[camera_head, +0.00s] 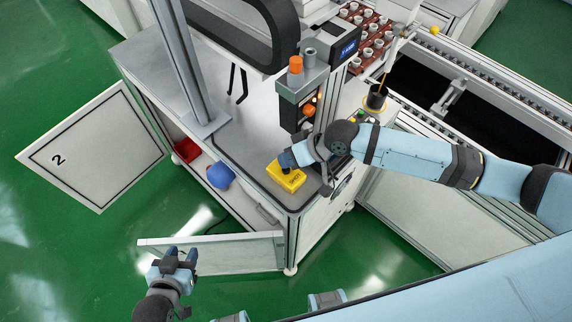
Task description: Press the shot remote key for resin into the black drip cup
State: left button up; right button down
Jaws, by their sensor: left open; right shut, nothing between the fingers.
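The yellow shot remote (282,181) lies on the grey cabinet top near its front corner, with dark lettering on its front. My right gripper (287,160) is shut and empty, its tip right over the remote's back part. The key is hidden under the gripper, and I cannot tell whether the tip touches it. A thin amber strand (382,79) runs from the nozzle above down to the cup. My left gripper (180,257) is open and empty, low at the left over the green floor.
A control post with orange buttons (295,66) stands behind the remote. Red trays with white pots (367,33) sit at the back. The cabinet doors, one marked 2 (90,148), hang open. A red bin (187,149) and a blue item (220,175) sit inside.

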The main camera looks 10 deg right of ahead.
jog(key=shift+r, duration=0.1)
notch_tip(320, 180, up, 5)
jog(key=p, duration=0.5)
dwell(0.8)
jog(key=shift+a, duration=0.1)
